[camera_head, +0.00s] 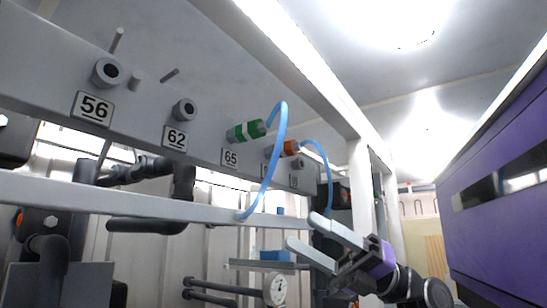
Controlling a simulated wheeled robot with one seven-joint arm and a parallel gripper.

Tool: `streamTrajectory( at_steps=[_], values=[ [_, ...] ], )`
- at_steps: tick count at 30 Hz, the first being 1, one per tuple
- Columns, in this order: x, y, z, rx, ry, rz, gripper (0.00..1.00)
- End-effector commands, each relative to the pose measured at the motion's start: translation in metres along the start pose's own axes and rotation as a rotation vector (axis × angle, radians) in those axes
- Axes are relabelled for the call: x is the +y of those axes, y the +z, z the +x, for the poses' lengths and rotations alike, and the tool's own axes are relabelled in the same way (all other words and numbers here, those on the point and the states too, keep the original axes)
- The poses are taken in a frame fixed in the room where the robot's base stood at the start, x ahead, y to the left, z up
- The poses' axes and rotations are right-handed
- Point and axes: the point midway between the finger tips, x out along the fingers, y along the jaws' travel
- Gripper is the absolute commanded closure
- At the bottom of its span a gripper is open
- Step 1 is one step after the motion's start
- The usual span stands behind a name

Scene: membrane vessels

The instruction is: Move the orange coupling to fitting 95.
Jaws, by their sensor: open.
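The orange coupling (291,147) sits on a fitting on the grey panel, just right of the fitting labelled 65, with a blue hose (325,165) hanging from it. The label under it is mostly hidden behind another blue hose. I cannot read a label 95 anywhere. A bare grey fitting (299,163) stands further right, its label (294,183) too small to read. My gripper (300,229) is open and empty at the lower right, below and apart from the orange coupling, fingers pointing left.
A green coupling (246,131) with a blue hose (271,165) is on fitting 65. Fittings 56 (108,72) and 62 (185,109) are bare. A grey rail (130,202) runs below the panel. A purple cabinet (500,215) stands at the right.

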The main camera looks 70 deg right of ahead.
Motion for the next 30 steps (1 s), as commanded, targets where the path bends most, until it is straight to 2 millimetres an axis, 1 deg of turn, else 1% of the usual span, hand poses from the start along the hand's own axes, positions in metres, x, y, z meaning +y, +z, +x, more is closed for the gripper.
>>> streamTrajectory(
  at_steps=[1,6,18,24,30],
  values=[
    [0.007,0.012,0.001,0.014,-0.049,-0.050,0.45],
    [0.025,0.045,0.004,0.054,-0.216,-0.200,0.45],
    [0.070,0.117,0.015,0.141,-0.643,-0.535,0.45],
    [0.089,0.145,0.021,0.174,-0.837,-0.671,0.45],
    [0.100,0.160,0.025,0.193,-0.947,-0.745,0.45]
  ],
)
